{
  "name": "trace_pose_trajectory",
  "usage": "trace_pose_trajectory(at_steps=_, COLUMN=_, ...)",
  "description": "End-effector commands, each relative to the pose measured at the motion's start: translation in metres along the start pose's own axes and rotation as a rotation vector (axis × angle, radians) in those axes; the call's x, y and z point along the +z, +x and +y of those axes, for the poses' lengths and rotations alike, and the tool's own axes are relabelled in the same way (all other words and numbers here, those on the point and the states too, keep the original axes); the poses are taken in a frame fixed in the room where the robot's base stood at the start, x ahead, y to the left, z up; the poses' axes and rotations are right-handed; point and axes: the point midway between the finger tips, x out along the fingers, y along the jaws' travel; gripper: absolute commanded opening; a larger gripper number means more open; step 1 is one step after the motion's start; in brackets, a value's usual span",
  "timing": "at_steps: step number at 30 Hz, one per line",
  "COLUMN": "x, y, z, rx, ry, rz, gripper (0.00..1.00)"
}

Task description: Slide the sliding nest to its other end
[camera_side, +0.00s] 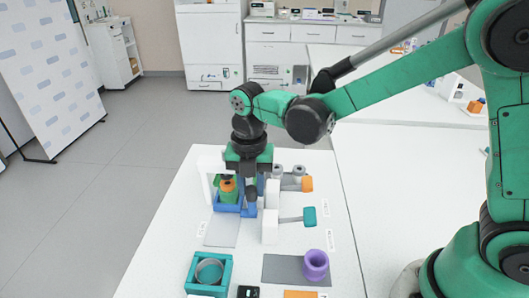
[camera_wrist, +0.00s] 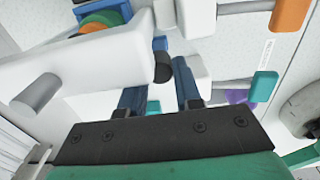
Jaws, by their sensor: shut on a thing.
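The sliding nest looks to be the blue holder (camera_side: 228,208) at the far end of a grey strip (camera_side: 221,233), with a green and orange piece (camera_side: 228,187) standing in it. Part of the blue holder also shows at the top left of the wrist view (camera_wrist: 108,10). My gripper (camera_side: 250,209) points down just right of the holder. In the wrist view my gripper (camera_wrist: 162,82) has its blue fingers close around a dark round knob (camera_wrist: 162,68) and is shut on it. The knob's link to the nest is hidden.
White blocks with an orange-ended lever (camera_side: 307,184) and a teal-ended lever (camera_side: 309,216) stand close on the right. A teal square holder (camera_side: 190,273) and a purple ring-like piece (camera_side: 316,264) are nearer the front. The grey strip's near part is clear.

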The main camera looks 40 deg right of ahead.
Motion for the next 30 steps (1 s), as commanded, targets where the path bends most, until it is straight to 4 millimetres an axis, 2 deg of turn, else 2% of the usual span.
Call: trace_pose_trajectory(at_steps=30, x=-0.061, y=0.0, z=0.001, rx=0.002, ry=-0.003, rz=0.001, gripper=0.0)
